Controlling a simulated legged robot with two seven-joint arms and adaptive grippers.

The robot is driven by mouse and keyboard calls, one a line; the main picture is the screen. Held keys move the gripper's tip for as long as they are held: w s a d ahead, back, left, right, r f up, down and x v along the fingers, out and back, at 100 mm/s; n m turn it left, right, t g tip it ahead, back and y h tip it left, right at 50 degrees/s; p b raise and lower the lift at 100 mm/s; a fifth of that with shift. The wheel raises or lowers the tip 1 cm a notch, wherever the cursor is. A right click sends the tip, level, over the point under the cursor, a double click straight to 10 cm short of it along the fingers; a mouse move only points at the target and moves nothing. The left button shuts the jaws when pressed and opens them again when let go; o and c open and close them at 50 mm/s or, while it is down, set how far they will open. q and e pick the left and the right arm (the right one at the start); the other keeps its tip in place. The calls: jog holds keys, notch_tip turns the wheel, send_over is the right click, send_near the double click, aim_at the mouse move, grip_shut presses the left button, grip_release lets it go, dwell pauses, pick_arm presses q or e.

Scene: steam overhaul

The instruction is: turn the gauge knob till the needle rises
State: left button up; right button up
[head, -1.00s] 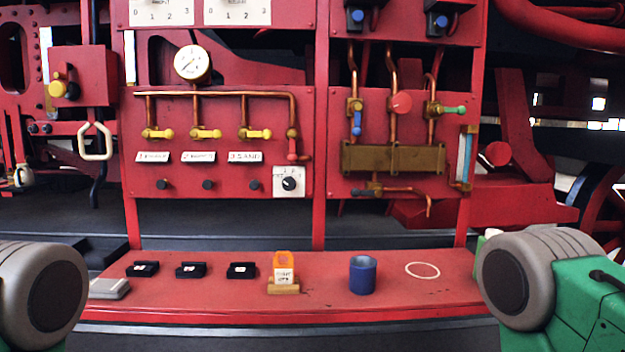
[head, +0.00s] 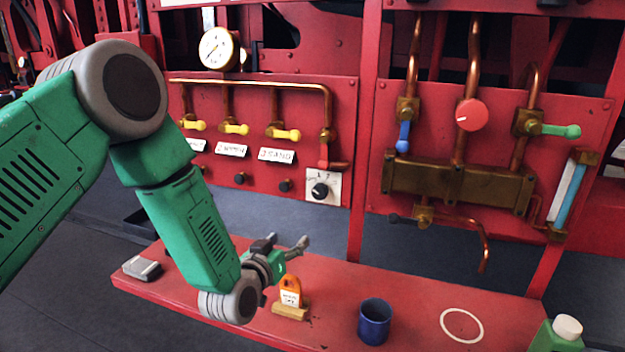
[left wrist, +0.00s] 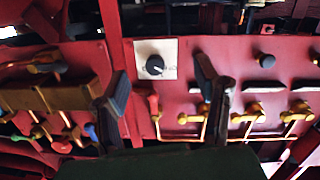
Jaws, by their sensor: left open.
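The gauge knob (head: 320,190) is a black round knob on a white square plate, low on the red panel. In the left wrist view the knob (left wrist: 155,65) shows beyond and between my fingertips. The round white gauge (head: 217,48) with a brass rim stands at the panel's upper left; its needle is too small to read surely. My left gripper (head: 287,243) is open and empty above the red shelf, below and left of the knob, apart from it. Its two fingers (left wrist: 162,88) are spread in the left wrist view. My right gripper is out of view.
Yellow-handled valves (head: 285,134) and a red-handled valve (head: 324,158) sit above the knob.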

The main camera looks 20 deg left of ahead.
pick_arm(q)
jog(key=t, duration=0.2)
send_near(316, 193)
jog(key=w, duration=0.3)
jog(key=w+d+p, duration=0.1)
jog(key=w, duration=0.3)
jog(key=w+d, duration=0.1)
jog(key=w, duration=0.2)
jog(key=shift+w+d+r, duration=0.2)
jog(key=shift+w+r, duration=0.05)
jog(key=shift+w, duration=0.1)
jog(key=shift+w+d+f, duration=0.1)
jog(key=shift+w+d, duration=0.05)
jog(key=shift+a, duration=0.3)
jog(key=shift+s+a, duration=0.2)
jog(key=shift+a, duration=0.45)
jog(key=c, duration=1.1)
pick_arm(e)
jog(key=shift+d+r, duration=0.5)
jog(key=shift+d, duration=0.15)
